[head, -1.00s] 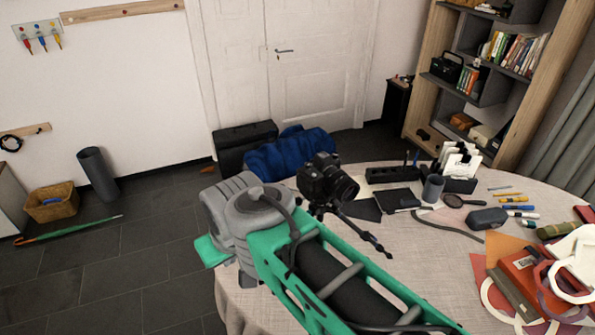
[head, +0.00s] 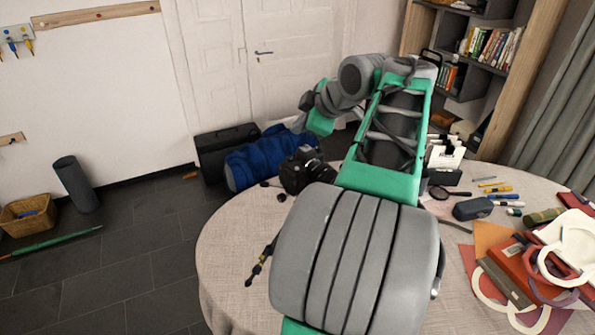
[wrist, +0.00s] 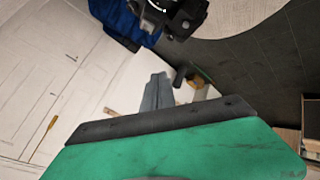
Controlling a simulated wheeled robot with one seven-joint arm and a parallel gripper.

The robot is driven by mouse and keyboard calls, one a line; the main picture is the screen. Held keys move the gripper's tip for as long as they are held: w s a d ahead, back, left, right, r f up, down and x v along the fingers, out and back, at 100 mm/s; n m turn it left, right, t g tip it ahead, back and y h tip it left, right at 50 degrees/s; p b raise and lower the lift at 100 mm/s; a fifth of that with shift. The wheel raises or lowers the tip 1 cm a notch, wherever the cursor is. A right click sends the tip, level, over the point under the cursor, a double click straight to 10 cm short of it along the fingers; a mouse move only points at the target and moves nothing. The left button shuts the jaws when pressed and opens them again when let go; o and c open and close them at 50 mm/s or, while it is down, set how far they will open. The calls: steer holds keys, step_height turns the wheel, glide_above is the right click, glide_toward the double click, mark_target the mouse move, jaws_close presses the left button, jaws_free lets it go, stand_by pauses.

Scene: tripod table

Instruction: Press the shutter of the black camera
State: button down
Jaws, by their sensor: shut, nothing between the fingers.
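The black camera (head: 296,174) sits on a small tripod (head: 257,268) at the table's back left edge, its lens toward the right. My arm hides part of the tripod and the table in front of it. In the wrist view the camera (wrist: 180,14) is cut off by the top edge. My gripper (wrist: 157,78) shows there as narrow grey fingers, shut and empty, apart from the camera. In the head view my wrist is above and behind the camera; the fingertips cannot be made out. The shutter button is too small to tell.
The round table (head: 225,250) holds a glasses case (head: 473,208), pens, a magnifier and a red book (head: 522,268) on the right. A blue rolled bundle (head: 262,160) and a black case (head: 215,150) stand behind the camera. The floor at left is mostly free.

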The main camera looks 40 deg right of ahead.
mark_target(297, 169)
stand_by(0.3)
step_height(297, 169, down, 9)
steer(key=b, duration=0.7)
steer(key=shift+r, duration=0.15)
stand_by(1.5)
steer(key=shift+f+b, duration=0.45)
steer(key=shift+b, duration=0.05)
steer(key=shift+f+b, duration=0.3)
steer(key=shift+b, duration=0.05)
stand_by(0.3)
steer(key=shift+r, duration=0.1)
steer(key=shift+r+p, duration=0.55)
steer(key=shift+r, duration=0.1)
steer(key=shift+r, duration=0.1)
